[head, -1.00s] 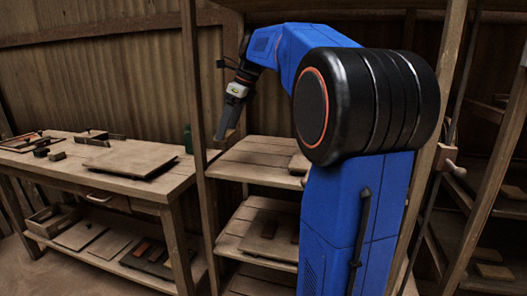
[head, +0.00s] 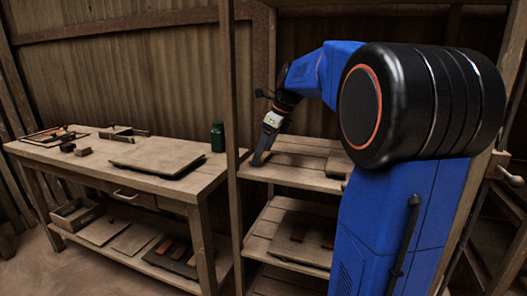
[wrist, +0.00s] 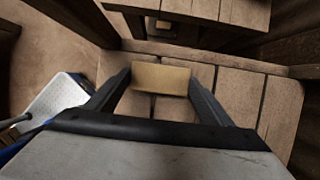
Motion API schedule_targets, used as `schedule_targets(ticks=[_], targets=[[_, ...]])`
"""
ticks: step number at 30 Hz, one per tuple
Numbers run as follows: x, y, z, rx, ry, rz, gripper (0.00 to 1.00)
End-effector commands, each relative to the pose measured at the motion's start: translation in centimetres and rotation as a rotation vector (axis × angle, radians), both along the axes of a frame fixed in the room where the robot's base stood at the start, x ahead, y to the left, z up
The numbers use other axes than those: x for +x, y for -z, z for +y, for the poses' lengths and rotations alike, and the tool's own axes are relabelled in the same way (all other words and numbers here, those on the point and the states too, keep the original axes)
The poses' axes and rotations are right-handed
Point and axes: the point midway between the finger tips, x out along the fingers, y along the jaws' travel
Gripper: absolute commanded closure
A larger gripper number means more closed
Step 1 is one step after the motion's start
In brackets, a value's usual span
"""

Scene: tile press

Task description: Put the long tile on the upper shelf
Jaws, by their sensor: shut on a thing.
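The long tile (wrist: 160,78) is a plain tan bar in the wrist view, lying crosswise between the two dark fingers of my gripper (wrist: 159,82). The fingers are shut on its two ends. Wooden boards of the upper shelf (wrist: 235,95) show below and around it. In the head view my gripper (head: 262,158) points down at the left part of the upper shelf (head: 300,177), just right of the front post. The tile is hardly visible there, and I cannot tell whether it touches the boards.
A brown tile (head: 338,163) lies farther right on the upper shelf, partly behind my arm. The shelf below (head: 262,226) holds a board with tiles. A workbench (head: 215,170) with a green canister (head: 217,137) stands left of the post (head: 231,75).

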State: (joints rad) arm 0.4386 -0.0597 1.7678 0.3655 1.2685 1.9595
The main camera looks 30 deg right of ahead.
Motion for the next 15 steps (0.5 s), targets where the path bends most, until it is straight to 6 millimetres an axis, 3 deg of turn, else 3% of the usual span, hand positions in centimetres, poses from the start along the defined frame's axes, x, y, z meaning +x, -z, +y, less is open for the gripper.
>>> schedule_targets(ticks=[6, 7, 8, 9, 15], targets=[[0.0, 0.23, 0.0, 0.0, 0.0, 0.0, 0.54], [0.0, 0.21, 0.0, 0.0, 0.0, 0.0, 0.18], [0.0, 0.19, 0.0, 0.0, 0.0, 0.0, 0.11], [0.0, 0.19, 0.0, 0.0, 0.0, 0.0, 0.07], [0.01, 0.18, 0.01, 0.0, 0.0, 0.0, 0.07]])
